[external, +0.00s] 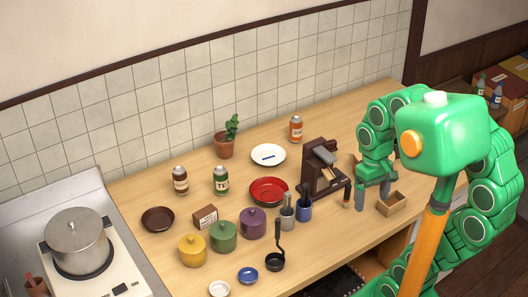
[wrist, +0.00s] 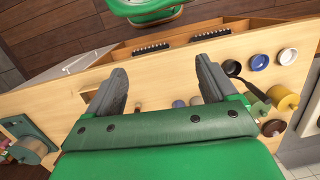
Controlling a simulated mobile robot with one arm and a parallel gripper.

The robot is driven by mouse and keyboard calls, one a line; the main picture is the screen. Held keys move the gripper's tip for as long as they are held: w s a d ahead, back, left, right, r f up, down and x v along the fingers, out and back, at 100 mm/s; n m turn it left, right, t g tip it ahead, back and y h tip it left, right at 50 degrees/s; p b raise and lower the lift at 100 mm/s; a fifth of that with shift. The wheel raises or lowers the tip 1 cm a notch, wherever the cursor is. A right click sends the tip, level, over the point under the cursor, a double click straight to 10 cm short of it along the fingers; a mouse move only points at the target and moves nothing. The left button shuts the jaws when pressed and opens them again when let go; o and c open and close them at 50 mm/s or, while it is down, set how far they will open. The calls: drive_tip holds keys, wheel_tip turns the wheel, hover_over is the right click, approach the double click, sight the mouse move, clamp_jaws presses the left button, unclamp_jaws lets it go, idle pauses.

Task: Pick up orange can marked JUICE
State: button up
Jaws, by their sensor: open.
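The orange can (external: 295,129) stands upright at the back of the wooden counter, near the tiled wall. Its label is too small to read surely. My gripper (external: 372,199) is over the right part of the counter, pointing down, to the right of the can and nearer the front, well apart from it. In the wrist view my gripper (wrist: 161,84) shows two grey fingers spread wide with nothing held between them. I cannot make out the orange can in the wrist view.
A dark brown coffee machine (external: 321,171) stands between the can and my gripper. A white plate (external: 268,161) and potted cactus (external: 224,145) are left of the can. A wooden box (external: 394,203) lies beside my gripper.

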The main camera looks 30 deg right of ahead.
drive_tip(key=w+a+r+m+t+y, duration=0.1)
drive_tip(key=w+a+r+m+y, duration=0.15)
drive_tip(key=w, duration=0.75)
drive_tip(key=w+a+r+m+y, duration=0.2)
drive_tip(key=w+a+m+y, duration=0.1)
drive_tip(key=w, duration=0.6)
drive_tip(key=w+d+m+t+y, duration=0.2)
drive_tip(key=w+d+m, duration=0.2)
drive_tip(key=w, duration=0.6)
drive_tip(key=w+d+r+m+t+y, duration=0.1)
drive_tip(key=w+d+m, duration=0.35)
drive_tip(key=w, duration=0.45)
drive_tip(key=w+d+m+t+y, duration=0.25)
drive_tip(key=w+d, duration=0.25)
drive_tip(key=w, duration=0.5)
drive_tip(key=w+d+f+m+t+h, duration=0.1)
drive_tip(key=w+d+f+m+t, duration=0.3)
drive_tip(key=d, duration=0.6)
drive_tip(key=w+d+f+m, duration=0.2)
drive_tip(key=w+d+m, duration=0.35)
drive_tip(key=d, duration=0.35)
approach(296, 128)
drive_tip(key=w+f, duration=0.2)
drive_tip(key=w, duration=0.1)
drive_tip(key=shift+a+f, duration=0.25)
drive_tip(key=shift+f, duration=0.15)
drive_tip(key=shift+w+x, duration=0.25)
drive_tip(key=shift+x, duration=3.6)
drive_tip(key=shift+d, duration=0.25)
